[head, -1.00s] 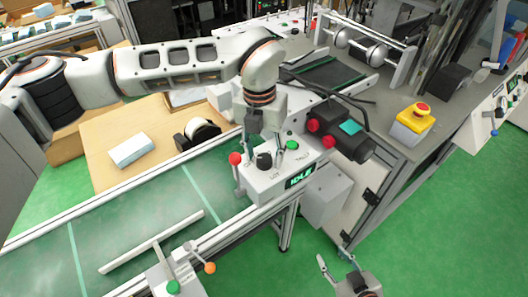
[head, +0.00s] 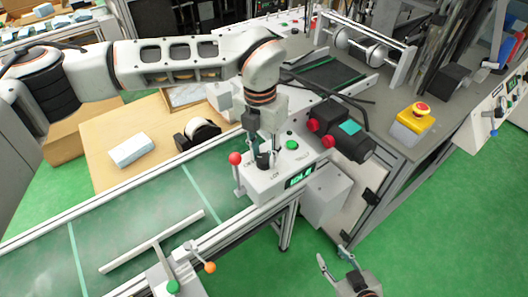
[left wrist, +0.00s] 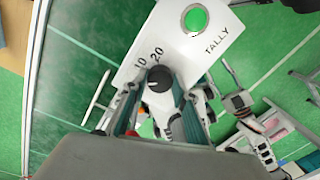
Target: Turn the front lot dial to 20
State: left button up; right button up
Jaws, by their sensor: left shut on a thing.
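The black lot dial (head: 264,160) stands on top of a white control box (head: 262,188), beside the printed word LOT. My left gripper (head: 263,151) reaches down from above and is shut on the dial, with a finger on either side. In the left wrist view the dial (left wrist: 159,79) sits between the fingertips (left wrist: 158,84), with the printed 10 and 20 just beyond it. A small pale mark shows on the knob, but I cannot tell which number it points to. My right gripper (head: 336,259) is open and empty at the bottom of the head view, over the floor.
A green button (head: 292,145) marked TALLY is beside the dial. A red-knobbed lever (head: 235,159) stands at the box's left. The box's screen (head: 299,176) reads IDLE. A conveyor (head: 130,222) runs left, and a dark unit with red knobs (head: 340,130) stands close right.

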pick_arm(q)
jog(key=m, duration=0.4)
jog(key=shift+r+m, duration=0.1)
jog(key=shift+m, duration=0.2)
jog(key=m, duration=0.4)
jog(key=shift+d+m, duration=0.1)
jog(key=shift+m, duration=0.2)
jog(key=m+p, duration=0.1)
jog(key=m, duration=0.3)
jog(key=shift+y, duration=0.3)
jog(key=shift+d+m, duration=0.1)
jog(key=shift+m, duration=2.2)
jog(key=o, duration=1.1)
